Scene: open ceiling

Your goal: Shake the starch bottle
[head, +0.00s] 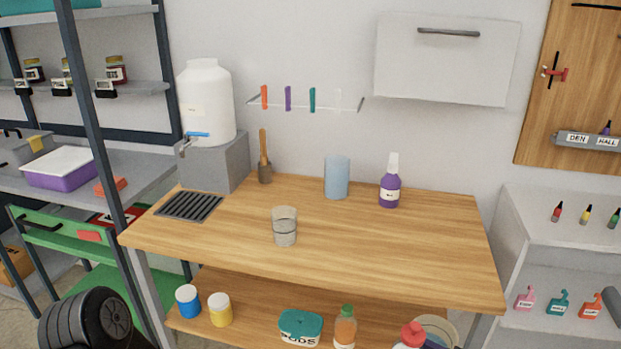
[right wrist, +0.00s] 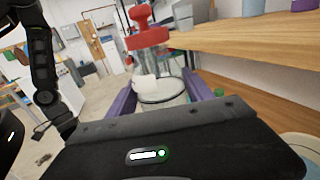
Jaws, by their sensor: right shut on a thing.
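A bottle with a red top and a clear-looking body (right wrist: 160,72) stands between the purple fingers of my right gripper (right wrist: 160,100) in the right wrist view. The gripper is shut on it, and the bottle looks roughly upright. No starch label can be read on it. In the head view a red-topped bottle (head: 412,336) shows at the bottom edge, by the lower shelf, mostly cut off; it appears to be the same one. My left gripper is in neither view.
The wooden tabletop (head: 380,245) overhangs the lower shelf (head: 255,322). A green-capped bottle (head: 345,328), a teal pods tub (head: 300,326) and a bowl (head: 440,327) are close by. A purple bottle (head: 389,188) and a glass (head: 285,228) stand on top.

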